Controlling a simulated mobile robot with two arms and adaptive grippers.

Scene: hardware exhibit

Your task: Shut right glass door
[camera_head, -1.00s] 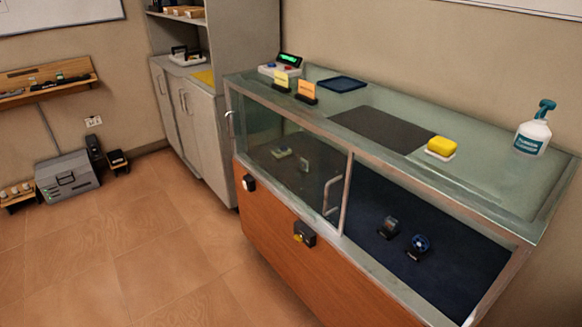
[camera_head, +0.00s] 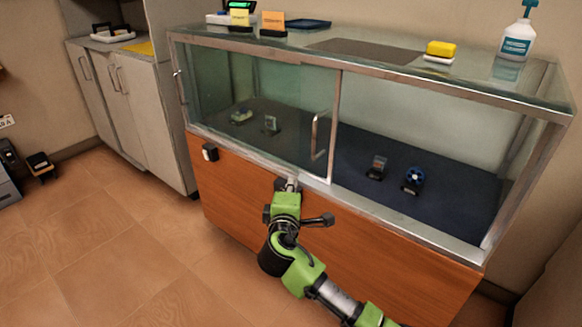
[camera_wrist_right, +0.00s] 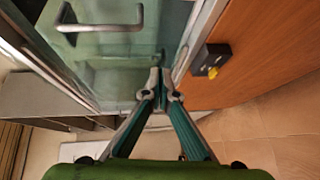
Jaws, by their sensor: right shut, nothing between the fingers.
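The display case (camera_head: 430,218) has glass panels along its front. Tinted glass (camera_head: 250,100) covers the left half, with an upright metal handle (camera_head: 318,136) near its right edge; the handle also shows at the top left of the wrist view (camera_wrist_right: 100,26). A second handle (camera_head: 180,87) is at the far left edge. The right half looks open, with no pane visible. My right gripper (camera_head: 289,184) is shut and empty at the lower front rail, below and left of the middle handle. Its fingertips show in the wrist view (camera_wrist_right: 159,77); contact with the frame is unclear. My left gripper is out of view.
A black lock box with a yellow part (camera_wrist_right: 211,61) is on the wood front beside my gripper. Two small exhibits, one a blue wheel (camera_head: 414,179), stand inside the right half. A spray bottle (camera_head: 517,42) and yellow sponge (camera_head: 440,48) are on top.

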